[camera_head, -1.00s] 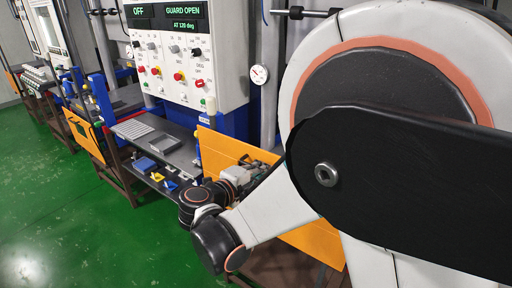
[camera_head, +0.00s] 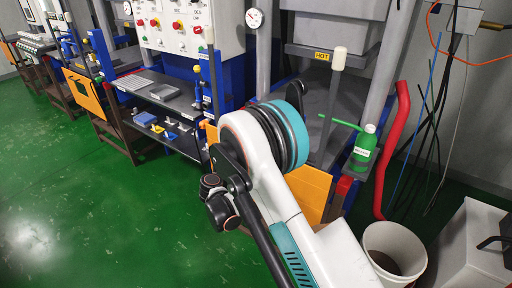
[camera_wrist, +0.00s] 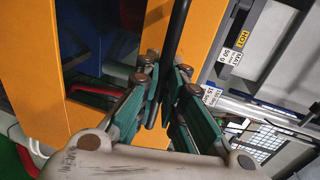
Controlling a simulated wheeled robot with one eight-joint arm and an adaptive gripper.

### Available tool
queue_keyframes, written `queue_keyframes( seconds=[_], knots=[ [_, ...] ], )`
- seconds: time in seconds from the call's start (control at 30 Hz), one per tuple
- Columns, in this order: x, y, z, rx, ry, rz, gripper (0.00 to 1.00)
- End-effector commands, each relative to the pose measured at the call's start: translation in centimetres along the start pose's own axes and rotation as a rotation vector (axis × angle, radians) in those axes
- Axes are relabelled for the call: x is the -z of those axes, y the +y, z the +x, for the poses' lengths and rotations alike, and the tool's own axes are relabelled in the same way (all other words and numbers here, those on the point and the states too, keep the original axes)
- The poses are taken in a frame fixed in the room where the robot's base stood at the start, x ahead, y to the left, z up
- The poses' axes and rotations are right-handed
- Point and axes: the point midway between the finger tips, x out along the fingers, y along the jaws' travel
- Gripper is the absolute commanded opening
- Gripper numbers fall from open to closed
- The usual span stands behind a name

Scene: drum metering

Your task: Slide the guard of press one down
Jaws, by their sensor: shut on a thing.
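The orange guard (camera_head: 311,192) stands at the front of the nearest press, low beside its bed and partly behind my arm. In the wrist view the orange guard (camera_wrist: 88,85) fills much of the left and centre. A black bar (camera_wrist: 178,30), which looks like its handle, runs down between my fingers. My gripper (camera_wrist: 168,88) is shut on this bar, with the green finger pads on either side of it. My gripper is hidden behind my arm in the head view. The frames show no number on the press.
A green bottle (camera_head: 365,143) stands at the press's right side, near a red pipe (camera_head: 393,150). A white bucket (camera_head: 394,250) and a pale bin (camera_head: 470,248) stand at right. Another orange guard (camera_head: 86,95) is at left. Green floor (camera_head: 90,220) is clear at lower left.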

Motion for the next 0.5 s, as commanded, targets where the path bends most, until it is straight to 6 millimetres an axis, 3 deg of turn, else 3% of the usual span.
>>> queue_keyframes(
  seconds=[0.2,0.5],
  knots=[
    [-0.1,3.3,0.5,-0.002,-0.001,0.000,0.00],
    [0.0,4.6,0.8,-0.003,-0.001,0.000,0.00]
  ],
)
